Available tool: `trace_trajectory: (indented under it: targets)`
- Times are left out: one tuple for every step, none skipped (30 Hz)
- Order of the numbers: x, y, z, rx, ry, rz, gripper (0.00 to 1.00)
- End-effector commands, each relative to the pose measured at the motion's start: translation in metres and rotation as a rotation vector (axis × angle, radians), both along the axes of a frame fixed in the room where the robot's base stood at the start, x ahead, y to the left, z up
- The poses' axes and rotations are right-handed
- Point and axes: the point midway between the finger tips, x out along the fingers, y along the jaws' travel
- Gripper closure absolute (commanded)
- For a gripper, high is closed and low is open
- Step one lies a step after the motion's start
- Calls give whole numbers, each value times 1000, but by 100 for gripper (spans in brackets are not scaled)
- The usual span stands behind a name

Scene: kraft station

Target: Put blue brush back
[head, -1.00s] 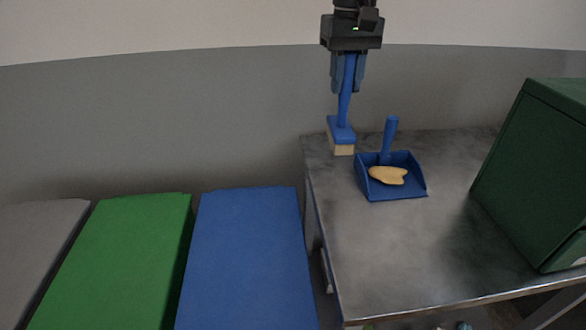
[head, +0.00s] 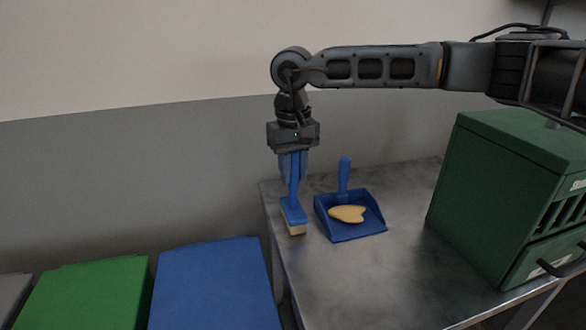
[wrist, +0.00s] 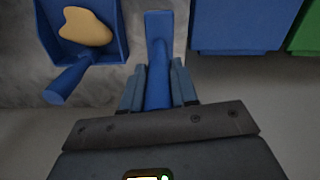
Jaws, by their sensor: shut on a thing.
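The blue brush (head: 293,210) has a blue handle and head with pale bristles. My gripper (head: 293,165) is shut on its handle and holds it upright, bristles down, at the table's left back corner. I cannot tell whether the bristles touch the table. In the wrist view the brush (wrist: 158,40) runs away from between the fingers of my gripper (wrist: 158,88). A blue dustpan (head: 350,230) with a raised handle lies just right of the brush. A tan, flat piece (head: 347,214) lies in the dustpan.
The grey metal table (head: 340,285) has free room in front of the dustpan. A dark green cabinet (head: 500,190) stands on its right side. Left of the table are a blue bin (head: 212,285) and a green bin (head: 85,295). A wall is behind.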

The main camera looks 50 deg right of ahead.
Motion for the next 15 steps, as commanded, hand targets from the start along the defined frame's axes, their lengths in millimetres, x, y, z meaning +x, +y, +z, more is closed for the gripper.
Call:
trace_trajectory:
  targets:
    - [0, 0, 1, 0, -1, 0, 100]
    - [0, 0, 1, 0, -1, 0, 100]
    - [0, 0, 1, 0, -1, 0, 100]
    - [0, 0, 0, 0, -1, 0, 100]
    - [0, 0, -1, 0, -1, 0, 100]
    - [0, 0, -2, 0, -1, 0, 100]
    - [0, 0, -3, 0, -1, 0, 100]
    - [0, 0, -3, -1, 0, 0, 71]
    - [0, 0, -2, 0, 0, 0, 67]
    - [0, 0, -2, 0, 0, 0, 64]
    - [0, 0, -2, 0, 0, 0, 61]
    - [0, 0, -2, 0, 0, 0, 57]
    - [0, 0, -2, 0, 0, 0, 55]
    - [0, 0, -2, 0, 0, 0, 52]
    - [0, 0, -2, 0, 0, 0, 48]
